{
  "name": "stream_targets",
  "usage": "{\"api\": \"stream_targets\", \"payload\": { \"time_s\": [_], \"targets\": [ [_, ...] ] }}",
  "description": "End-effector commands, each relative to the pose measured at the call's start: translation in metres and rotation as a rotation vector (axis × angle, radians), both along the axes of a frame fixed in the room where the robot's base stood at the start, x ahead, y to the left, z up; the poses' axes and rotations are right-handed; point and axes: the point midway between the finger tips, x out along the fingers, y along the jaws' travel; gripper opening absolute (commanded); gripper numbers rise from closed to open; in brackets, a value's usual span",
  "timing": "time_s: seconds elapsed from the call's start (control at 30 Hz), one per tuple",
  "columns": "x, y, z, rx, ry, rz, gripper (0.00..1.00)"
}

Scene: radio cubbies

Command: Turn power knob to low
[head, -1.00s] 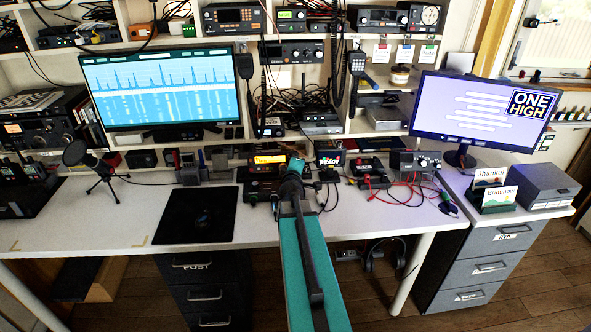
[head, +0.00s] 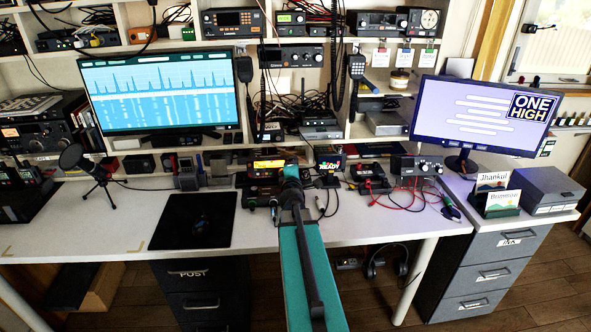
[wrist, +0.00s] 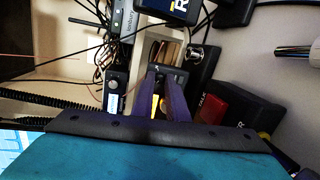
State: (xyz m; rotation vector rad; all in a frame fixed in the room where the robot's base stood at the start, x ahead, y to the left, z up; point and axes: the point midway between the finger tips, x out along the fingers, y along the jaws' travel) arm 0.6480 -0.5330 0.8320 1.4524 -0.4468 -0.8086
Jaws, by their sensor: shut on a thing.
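A black radio with a lit orange display (head: 268,165) stands at the back of the desk, near the middle. My teal arm reaches over the desk edge, and my gripper (head: 291,173) is at the right front of this radio, hiding part of it. In the wrist view my gripper's two purple-grey fingers (wrist: 167,82) are close together over a small dark device, with a bit of yellow and orange between their bases. The fingers are shut on a small part, seemingly the knob, which they hide. I cannot read the power knob's markings or its setting.
Further right are a power unit (head: 417,165) and red leads (head: 400,205). A black mat (head: 192,220) lies left. The desk front is mostly clear.

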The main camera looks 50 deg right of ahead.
Motion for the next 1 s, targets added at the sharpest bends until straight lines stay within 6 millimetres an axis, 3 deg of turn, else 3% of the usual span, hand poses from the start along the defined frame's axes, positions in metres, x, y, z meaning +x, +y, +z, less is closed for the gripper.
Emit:
{"api": "stream_targets", "payload": {
  "time_s": [0.07,0.1,0.2,0.67,1.0],
  "targets": [
    [-0.002,0.001,-0.004,0.004,0.003,-0.003,0.0],
    [-0.002,0.001,-0.004,0.005,0.004,-0.003,0.15],
    [-0.001,0.001,-0.003,0.003,0.002,-0.002,0.32],
    [-0.001,0.004,0.0,0.001,0.0,0.0,0.32],
    [-0.009,0.025,0.005,0.002,0.0,0.001,0.32]
  ]
}}
